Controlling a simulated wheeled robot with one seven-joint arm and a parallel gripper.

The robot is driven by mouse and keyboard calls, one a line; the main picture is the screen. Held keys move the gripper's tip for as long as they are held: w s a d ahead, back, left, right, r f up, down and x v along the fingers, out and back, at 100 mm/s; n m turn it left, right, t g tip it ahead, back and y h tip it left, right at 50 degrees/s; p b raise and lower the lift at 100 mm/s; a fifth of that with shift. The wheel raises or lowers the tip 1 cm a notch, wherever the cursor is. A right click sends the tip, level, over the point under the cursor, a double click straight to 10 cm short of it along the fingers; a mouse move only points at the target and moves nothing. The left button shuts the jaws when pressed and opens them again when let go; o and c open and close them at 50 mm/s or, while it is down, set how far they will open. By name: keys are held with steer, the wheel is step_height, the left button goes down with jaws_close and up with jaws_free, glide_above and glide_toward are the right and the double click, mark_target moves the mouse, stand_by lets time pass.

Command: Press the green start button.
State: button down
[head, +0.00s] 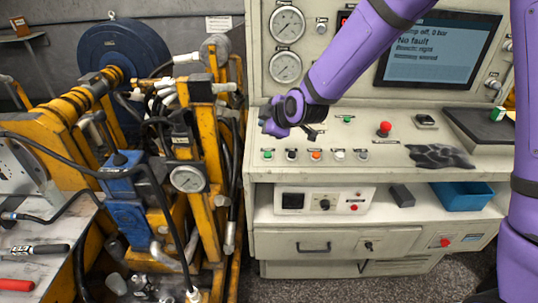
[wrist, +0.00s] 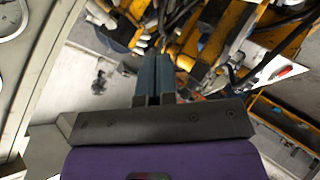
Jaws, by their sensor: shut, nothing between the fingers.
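A green button (head: 268,154) sits at the left end of the front row on the cream console's sloped panel. A second green button (head: 348,119) sits farther back, left of a red mushroom button (head: 385,128). Labels are too small to read, so I cannot tell which is the start button. My gripper shows in the wrist view (wrist: 157,62), its two dark fingers side by side, shut and empty. In the head view my purple wrist hangs over the left part of the panel, behind the front row and apart from both green buttons; the fingers are hard to make out there.
The front row also holds black, orange and white buttons (head: 315,155). Gauges (head: 286,67) and a screen (head: 440,50) reading "No fault" stand behind. The yellow hydraulic rig (head: 200,130) with hoses is close on the left. A black crumpled item (head: 440,156) lies on the right.

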mark_target(267, 156)
steer(key=shift+w+f, duration=0.25)
steer(key=shift+f, duration=1.2)
steer(key=shift+w+f, duration=0.2)
steer(key=shift+f, duration=1.25)
steer(key=shift+w+f, duration=0.25)
steer(key=shift+f, duration=1.2)
steer(key=shift+f, duration=0.1)
steer(key=shift+f, duration=0.3)
steer(key=shift+w+f, duration=0.1)
steer(key=shift+f, duration=0.3)
steer(key=shift+r, duration=0.85)
steer(key=shift+r, duration=0.1)
steer(key=shift+s+r, duration=0.25)
steer(key=shift+r, duration=0.95)
steer(key=shift+s+r, duration=0.25)
steer(key=shift+r, duration=0.9)
